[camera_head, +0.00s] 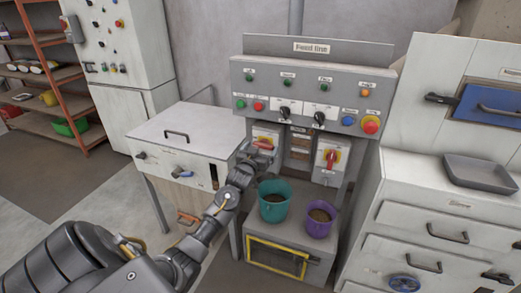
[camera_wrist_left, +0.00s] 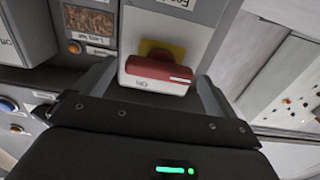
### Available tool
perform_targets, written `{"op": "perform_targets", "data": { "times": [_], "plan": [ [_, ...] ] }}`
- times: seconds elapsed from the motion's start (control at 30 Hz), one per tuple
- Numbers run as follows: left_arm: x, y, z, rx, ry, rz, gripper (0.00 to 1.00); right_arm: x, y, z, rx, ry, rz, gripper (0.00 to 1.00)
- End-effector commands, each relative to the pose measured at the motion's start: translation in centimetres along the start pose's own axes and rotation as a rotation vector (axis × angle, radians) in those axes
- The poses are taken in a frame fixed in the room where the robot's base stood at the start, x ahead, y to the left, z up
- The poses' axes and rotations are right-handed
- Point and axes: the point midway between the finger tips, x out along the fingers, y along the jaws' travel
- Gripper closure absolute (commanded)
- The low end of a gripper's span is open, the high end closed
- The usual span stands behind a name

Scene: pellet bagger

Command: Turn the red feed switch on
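A red rotary switch on a yellow plate (camera_head: 263,143) sits on a pale box on the left of the Feed line machine. Its red handle (camera_wrist_left: 160,74) lies crosswise in the left wrist view, with a small "On" label showing upside down beside it. My left gripper (camera_head: 257,153) is at this switch. Its two fingers stand apart on either side of the switch box in the wrist view, open, with no clear contact on the handle. A second red switch on yellow (camera_head: 331,157) is to the right, its handle roughly upright. My right gripper is not in view.
A teal bucket (camera_head: 274,212) and a purple bucket (camera_head: 318,231) with pellets stand below the switches. Above is a sloped grey panel (camera_head: 300,95) with buttons and black knobs. A white cabinet (camera_head: 185,130) is left, a drawer unit (camera_head: 420,215) right.

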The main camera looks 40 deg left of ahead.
Motion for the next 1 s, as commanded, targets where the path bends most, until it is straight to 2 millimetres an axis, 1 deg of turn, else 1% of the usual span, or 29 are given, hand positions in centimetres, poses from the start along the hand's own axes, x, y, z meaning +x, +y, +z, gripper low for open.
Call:
{"op": "perform_targets", "data": {
  "times": [0.03, 0.3, 0.47, 0.67, 0.87, 1.0],
  "plan": [
    [0.0, 0.0, 0.0, 0.0, 0.0, 0.0, 0.12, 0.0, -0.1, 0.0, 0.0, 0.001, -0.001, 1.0],
    [0.0, 0.0, 0.0, 0.0, 0.0, 0.0, 0.46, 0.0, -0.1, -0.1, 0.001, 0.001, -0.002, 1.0],
    [0.0, 0.0, 0.0, 0.008, 0.0, -0.001, 0.46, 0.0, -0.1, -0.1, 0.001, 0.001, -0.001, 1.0],
    [0.0, 0.0, -0.1, 0.068, 0.0, -0.001, 0.46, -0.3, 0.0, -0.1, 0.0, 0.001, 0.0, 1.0],
    [0.0, 0.0, -0.1, 0.204, 0.0, 0.0, 0.46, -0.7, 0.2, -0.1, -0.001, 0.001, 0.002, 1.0],
    [0.0, 0.0, -0.2, 0.332, 0.0, 0.0, 0.46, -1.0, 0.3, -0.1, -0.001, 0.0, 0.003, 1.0]
  ]
}}
